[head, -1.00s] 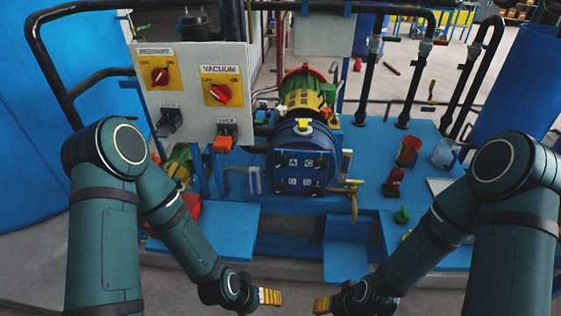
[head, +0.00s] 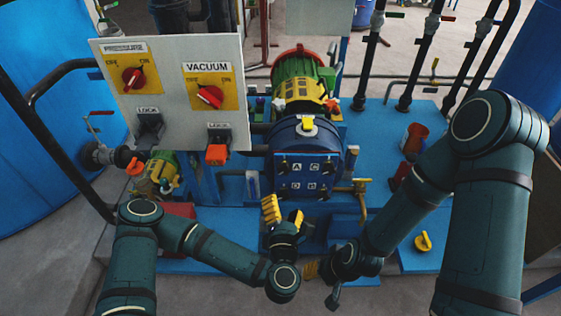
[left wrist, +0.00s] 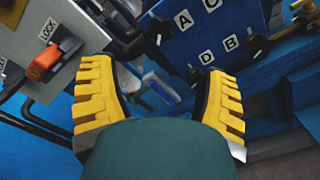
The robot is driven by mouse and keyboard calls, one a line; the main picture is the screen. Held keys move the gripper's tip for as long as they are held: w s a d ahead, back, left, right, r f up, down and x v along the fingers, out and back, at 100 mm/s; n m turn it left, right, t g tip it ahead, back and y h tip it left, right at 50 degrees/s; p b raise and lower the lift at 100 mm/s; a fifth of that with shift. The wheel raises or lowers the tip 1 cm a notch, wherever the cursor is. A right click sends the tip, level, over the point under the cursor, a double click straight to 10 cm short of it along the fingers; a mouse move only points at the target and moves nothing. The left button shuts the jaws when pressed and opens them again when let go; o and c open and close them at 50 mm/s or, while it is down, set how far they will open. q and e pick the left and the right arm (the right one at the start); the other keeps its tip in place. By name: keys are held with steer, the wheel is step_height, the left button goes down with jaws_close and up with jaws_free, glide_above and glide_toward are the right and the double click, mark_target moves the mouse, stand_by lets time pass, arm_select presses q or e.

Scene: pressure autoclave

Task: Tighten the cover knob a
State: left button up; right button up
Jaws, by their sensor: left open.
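The dark blue cover (head: 304,176) with white labels A, B, C and D closes the front of the blue vessel. Knob a (head: 282,167) is the small black knob beside label A, at the cover's upper left; in the left wrist view knob a (left wrist: 159,28) is at the top centre. My left gripper (head: 284,213) is open and empty, just below the cover, with its yellow fingers pointing up. Knob a is beyond its fingertips, not between them.
A grey panel (head: 166,110) with red switches and lock levers stands at upper left. A brass valve (head: 359,190) is right of the vessel. An orange cup (head: 414,139) and a yellow piece (head: 423,241) lie rightward. Dark pipes rise behind.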

mark_target(284, 170)
arm_select(q)
steer(key=w+b, duration=0.2)
steer(key=w, duration=1.1)
steer(key=shift+w, duration=0.25)
